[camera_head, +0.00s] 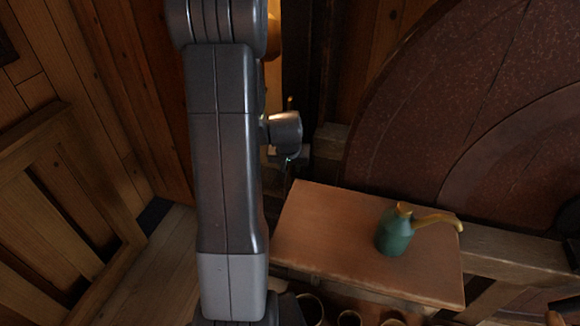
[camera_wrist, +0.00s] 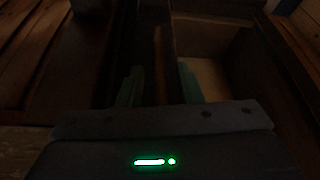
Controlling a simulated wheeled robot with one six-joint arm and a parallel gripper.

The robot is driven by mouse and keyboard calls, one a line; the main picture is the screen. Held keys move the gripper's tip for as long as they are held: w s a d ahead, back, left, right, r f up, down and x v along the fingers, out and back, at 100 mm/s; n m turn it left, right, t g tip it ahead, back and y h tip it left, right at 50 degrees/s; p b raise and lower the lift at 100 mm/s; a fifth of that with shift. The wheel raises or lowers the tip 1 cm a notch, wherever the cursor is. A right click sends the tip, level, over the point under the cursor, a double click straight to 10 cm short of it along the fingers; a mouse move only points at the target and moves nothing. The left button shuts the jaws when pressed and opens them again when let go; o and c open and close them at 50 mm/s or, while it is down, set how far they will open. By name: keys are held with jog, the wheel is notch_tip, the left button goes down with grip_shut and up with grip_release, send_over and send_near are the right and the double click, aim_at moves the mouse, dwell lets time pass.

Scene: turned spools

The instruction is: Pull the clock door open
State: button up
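The tall wooden clock (camera_head: 296,75) stands behind my arm in the head view, largely hidden; a lit strip and a bit of a golden round part show beside the arm. In the wrist view my gripper (camera_wrist: 160,86) has its two greenish fingers apart. A narrow brown upright edge (camera_wrist: 160,55), perhaps the clock door's, lies between them in the picture, with dark gaps on both sides. I cannot tell how deep it sits between the fingers. In the head view the fingers are too small and dark to make out.
A wooden bench top (camera_head: 330,235) with a green oil can (camera_head: 396,232) lies right of my arm. A large reddish grindstone-like disc (camera_head: 450,110) stands behind it. Wooden railing (camera_head: 60,200) is on the left. An open, pale-floored compartment (camera_wrist: 210,75) shows in the wrist view.

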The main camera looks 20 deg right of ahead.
jog(key=shift+w+d+f, duration=0.1)
jog(key=shift+w+f, duration=0.1)
jog(key=shift+f, duration=0.3)
grip_shut()
jog(key=shift+s, duration=0.1)
